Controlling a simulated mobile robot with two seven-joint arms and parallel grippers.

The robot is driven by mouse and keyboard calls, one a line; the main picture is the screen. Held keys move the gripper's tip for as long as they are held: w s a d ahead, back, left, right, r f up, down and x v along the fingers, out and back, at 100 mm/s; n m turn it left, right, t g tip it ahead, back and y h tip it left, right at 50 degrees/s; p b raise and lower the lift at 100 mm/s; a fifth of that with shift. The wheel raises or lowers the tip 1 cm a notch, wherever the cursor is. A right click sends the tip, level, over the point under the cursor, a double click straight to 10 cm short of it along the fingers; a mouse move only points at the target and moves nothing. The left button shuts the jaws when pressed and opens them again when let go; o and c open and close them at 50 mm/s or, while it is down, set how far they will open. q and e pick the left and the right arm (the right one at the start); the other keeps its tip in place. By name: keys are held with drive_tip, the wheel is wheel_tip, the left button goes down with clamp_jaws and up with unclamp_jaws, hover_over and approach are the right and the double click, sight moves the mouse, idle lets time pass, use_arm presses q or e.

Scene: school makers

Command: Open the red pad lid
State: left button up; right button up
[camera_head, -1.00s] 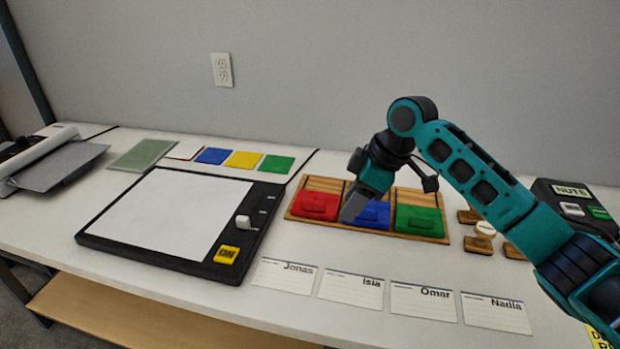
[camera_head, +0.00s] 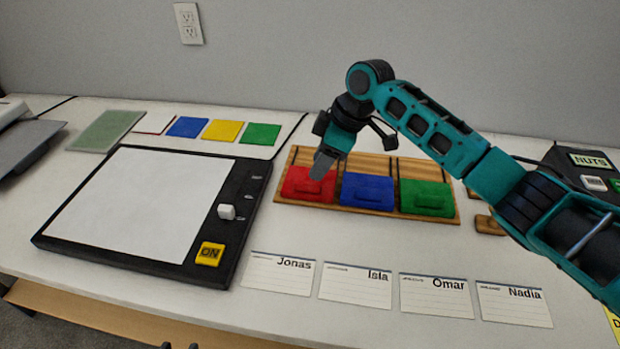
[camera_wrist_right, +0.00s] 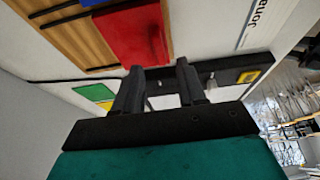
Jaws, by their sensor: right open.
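The red pad lid (camera_head: 308,187) is the left one of three lidded pads in a wooden tray (camera_head: 430,216). It lies flat and closed, with a raised bar on its top. My right gripper (camera_head: 322,166) is over the back part of the red lid, pointing down, and hides a little of it. In the right wrist view the gripper (camera_wrist_right: 158,72) is open, with a gap between its fingers, and the red lid (camera_wrist_right: 130,38) lies beyond the fingertips. Whether a fingertip touches the lid cannot be told. My left gripper is not in view.
The blue lid (camera_head: 368,189) and green lid (camera_head: 427,198) sit right of the red one. A black panel with a white sheet (camera_head: 140,205) stands to the left. Name cards (camera_head: 354,286) lie in front. Wooden stamps (camera_head: 489,225) are right of the tray, partly behind my arm.

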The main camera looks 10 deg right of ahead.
sight(308, 182)
drive_tip(key=x, duration=0.6)
drive_tip(key=shift+b, duration=0.3)
drive_tip(key=shift+c, duration=0.2)
drive_tip(key=shift+r, duration=0.1)
clamp_jaws()
